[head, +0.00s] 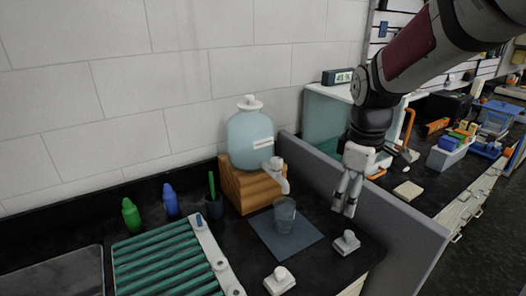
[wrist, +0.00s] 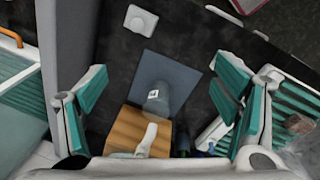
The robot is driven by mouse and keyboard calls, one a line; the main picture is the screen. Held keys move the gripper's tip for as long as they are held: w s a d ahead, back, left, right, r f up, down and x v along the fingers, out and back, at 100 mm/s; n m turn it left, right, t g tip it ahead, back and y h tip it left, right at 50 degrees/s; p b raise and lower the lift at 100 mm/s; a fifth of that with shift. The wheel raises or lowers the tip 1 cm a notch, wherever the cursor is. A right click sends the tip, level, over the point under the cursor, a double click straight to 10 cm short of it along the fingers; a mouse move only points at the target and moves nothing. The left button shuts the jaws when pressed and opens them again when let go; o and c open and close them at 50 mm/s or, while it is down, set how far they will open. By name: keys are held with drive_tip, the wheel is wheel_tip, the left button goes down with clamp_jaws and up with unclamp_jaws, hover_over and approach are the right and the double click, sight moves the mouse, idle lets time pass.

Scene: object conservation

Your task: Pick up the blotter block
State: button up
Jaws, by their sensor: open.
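Two white blocks with round knobs stand on the black counter in the head view. One (head: 346,243) is right of the blue-grey mat, and the other (head: 280,281) is nearer the front. I cannot tell for sure which is the blotter block. One white knobbed block (wrist: 140,20) shows at the top of the wrist view, beyond the fingertips. My gripper (head: 344,210) hangs above the counter by the grey divider, pointing down, apart from both blocks. In the wrist view its teal-padded fingers (wrist: 160,88) are wide apart with nothing held between them.
A glass (head: 284,213) stands on the mat (head: 265,234) below the dispenser on its wooden stand (head: 250,190). The grey divider (head: 390,215) runs along the right. A green slatted rack (head: 165,262) and small bottles (head: 171,200) are left. A beige block (head: 408,190) lies beyond the divider.

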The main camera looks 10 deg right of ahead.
sight(349, 233)
drive_tip(key=w+d+f+n, duration=0.1)
drive_tip(key=d+f, duration=0.1)
drive_tip(key=f, duration=0.3)
drive_tip(key=w+d+f+n+p, duration=0.1)
drive_tip(key=w+f+n, duration=0.1)
drive_tip(key=f, duration=0.4)
drive_tip(key=w+d+f+n+g+p, duration=0.1)
drive_tip(key=w+d+f, duration=0.1)
drive_tip(key=f, duration=0.3)
drive_tip(key=shift+d+f+y, duration=0.2)
drive_tip(key=shift+d+y, duration=0.15)
drive_tip(key=shift+y, duration=0.05)
drive_tip(key=shift+f+p, duration=0.75)
drive_tip(key=shift+f, duration=2.2)
drive_tip(key=c, duration=1.1)
